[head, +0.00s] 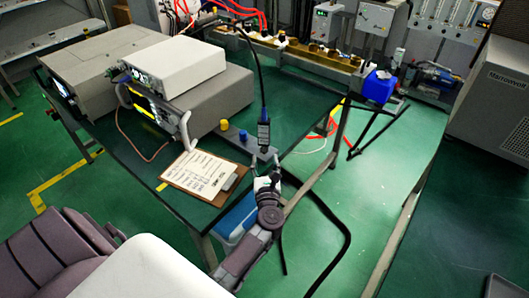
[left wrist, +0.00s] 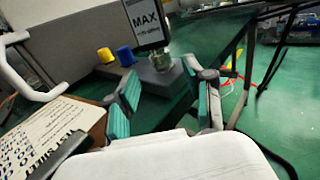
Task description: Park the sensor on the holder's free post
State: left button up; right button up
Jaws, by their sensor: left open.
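The holder (head: 233,140) is a grey block on the green bench, and it also shows in the left wrist view (left wrist: 155,80). A yellow post (head: 224,125) and a blue post (head: 243,135) stand on its left part. The sensor (head: 263,132), dark with a blue label and a black cable rising from its top, is upright at the holder's right end. In the left wrist view the sensor (left wrist: 146,22) shows a "MAX" label and a clear lower end; I cannot tell what is under it. My left gripper (head: 268,178) is open and empty in front of the holder, fingers apart below the sensor.
A clipboard (head: 205,175) lies left of my left gripper. Grey instruments (head: 175,66) with a white handle stand behind it. The bench's right edge is close by the holder.

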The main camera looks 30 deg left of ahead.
pick_arm(q)
jog(key=v, duration=0.6)
jog(key=shift+s, duration=0.15)
jog(key=shift+d, duration=0.1)
